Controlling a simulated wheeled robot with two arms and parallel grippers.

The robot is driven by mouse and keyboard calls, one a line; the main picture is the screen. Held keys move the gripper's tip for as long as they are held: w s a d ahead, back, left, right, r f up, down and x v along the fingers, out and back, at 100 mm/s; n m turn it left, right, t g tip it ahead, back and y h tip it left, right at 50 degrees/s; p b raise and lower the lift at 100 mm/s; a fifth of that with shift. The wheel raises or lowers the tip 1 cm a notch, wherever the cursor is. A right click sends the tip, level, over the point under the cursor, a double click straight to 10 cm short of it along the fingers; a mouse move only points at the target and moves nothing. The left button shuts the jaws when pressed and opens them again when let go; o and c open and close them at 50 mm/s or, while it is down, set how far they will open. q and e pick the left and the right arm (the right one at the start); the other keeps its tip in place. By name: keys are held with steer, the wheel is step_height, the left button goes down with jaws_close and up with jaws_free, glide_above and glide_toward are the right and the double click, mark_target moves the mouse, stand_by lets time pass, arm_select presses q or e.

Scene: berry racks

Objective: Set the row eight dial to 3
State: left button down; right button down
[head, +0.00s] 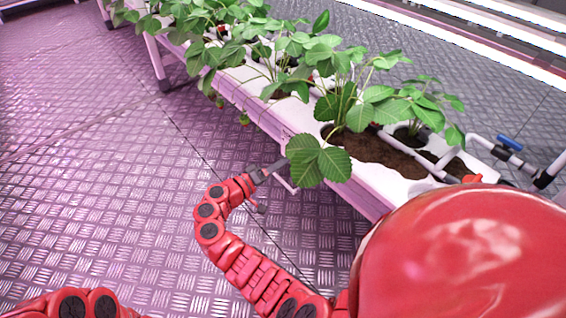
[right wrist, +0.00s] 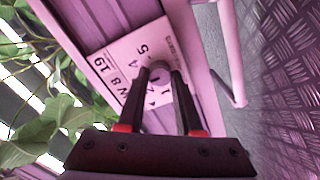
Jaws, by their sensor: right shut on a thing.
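A dial (right wrist: 158,70) with a round knob sits on a pale label plate (right wrist: 122,58) on the side of the rack. In the right wrist view, the plate shows an 8 and the digits 1, 4 and 5 around the knob. My right gripper (right wrist: 160,76) is shut on the knob, one dark finger on each side. The fingers and knob hide part of the scale, so I cannot tell the setting. In the head view, my right gripper (head: 268,173) reaches the side of the rack below a large leaf; the dial is not clear there. My left gripper is out of view.
The white rack (head: 245,97) holds leafy strawberry plants (head: 345,65) in soil. Leaves hang close to my right gripper. A pipe with a blue valve handle (head: 509,142) is at the right end. The metal floor (head: 110,170) left of the rack is clear.

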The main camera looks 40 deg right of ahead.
steer(key=shift+d, duration=0.1)
steer(key=c, duration=0.6)
jaws_free()
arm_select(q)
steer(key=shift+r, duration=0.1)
arm_select(e)
steer(key=shift+a+r+p, duration=0.1)
steer(key=shift+a+p, duration=0.2)
steer(key=shift+a, duration=0.15)
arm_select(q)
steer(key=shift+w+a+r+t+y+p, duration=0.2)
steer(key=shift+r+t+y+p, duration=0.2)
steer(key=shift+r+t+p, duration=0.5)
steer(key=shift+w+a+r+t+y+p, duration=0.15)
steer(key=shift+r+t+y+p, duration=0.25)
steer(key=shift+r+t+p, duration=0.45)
arm_select(e)
steer(key=shift+s+a, duration=0.25)
steer(key=shift+a, duration=2.5)
steer(key=shift+s+a, duration=0.2)
steer(key=shift+a, duration=2.55)
steer(key=shift+s+a, duration=0.25)
steer(key=shift+a, duration=2.5)
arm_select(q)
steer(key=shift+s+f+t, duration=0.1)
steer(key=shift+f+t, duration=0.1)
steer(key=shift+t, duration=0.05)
